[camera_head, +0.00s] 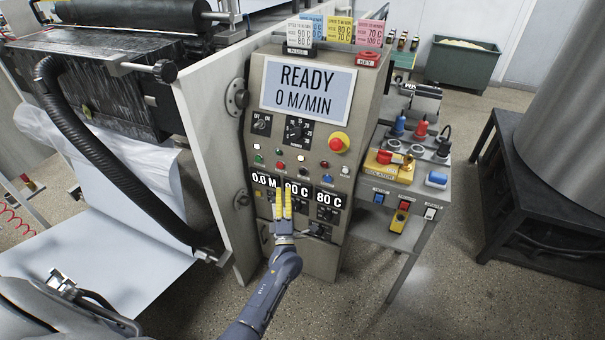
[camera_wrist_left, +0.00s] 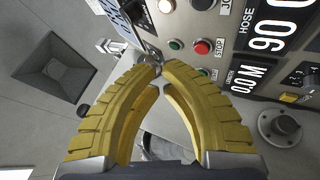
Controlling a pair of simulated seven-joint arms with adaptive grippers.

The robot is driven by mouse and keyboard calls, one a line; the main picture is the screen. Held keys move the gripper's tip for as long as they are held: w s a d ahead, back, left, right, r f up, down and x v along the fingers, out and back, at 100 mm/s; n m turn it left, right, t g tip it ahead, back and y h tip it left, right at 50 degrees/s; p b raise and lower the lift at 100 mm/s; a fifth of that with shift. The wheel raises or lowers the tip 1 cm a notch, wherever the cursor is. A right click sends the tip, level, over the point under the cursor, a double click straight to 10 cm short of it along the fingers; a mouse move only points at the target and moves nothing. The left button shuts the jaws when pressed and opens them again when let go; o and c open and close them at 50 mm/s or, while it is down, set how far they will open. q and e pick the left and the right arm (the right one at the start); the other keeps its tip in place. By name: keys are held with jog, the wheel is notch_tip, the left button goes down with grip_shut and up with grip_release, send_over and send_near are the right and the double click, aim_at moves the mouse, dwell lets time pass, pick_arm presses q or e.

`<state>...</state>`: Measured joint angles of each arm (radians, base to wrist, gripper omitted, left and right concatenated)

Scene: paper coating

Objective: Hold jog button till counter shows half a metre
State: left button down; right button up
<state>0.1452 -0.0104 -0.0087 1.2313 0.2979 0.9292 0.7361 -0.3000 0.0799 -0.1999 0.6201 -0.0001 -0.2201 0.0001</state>
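My left gripper (camera_head: 283,192) is in front of the control panel (camera_head: 317,125), covering part of the middle display. In the left wrist view its yellow fingertips (camera_wrist_left: 160,68) come together with nothing clearly held. The length counter (camera_head: 263,180) reads 0.0 M, also in the left wrist view (camera_wrist_left: 242,80). My right gripper is not clearly seen.
The panel screen (camera_head: 307,88) reads READY, 0 M/MIN. A red-and-yellow emergency knob (camera_head: 339,142) sticks out above the buttons. A side table (camera_head: 424,181) with plugs and switches stands at right. A pale machine side plate (camera_head: 215,150) borders the panel at left.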

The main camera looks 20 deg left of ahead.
aim_at(303, 172)
pick_arm(q)
jog(key=shift+w+d, duration=0.15)
jog(key=shift+w, duration=4.25)
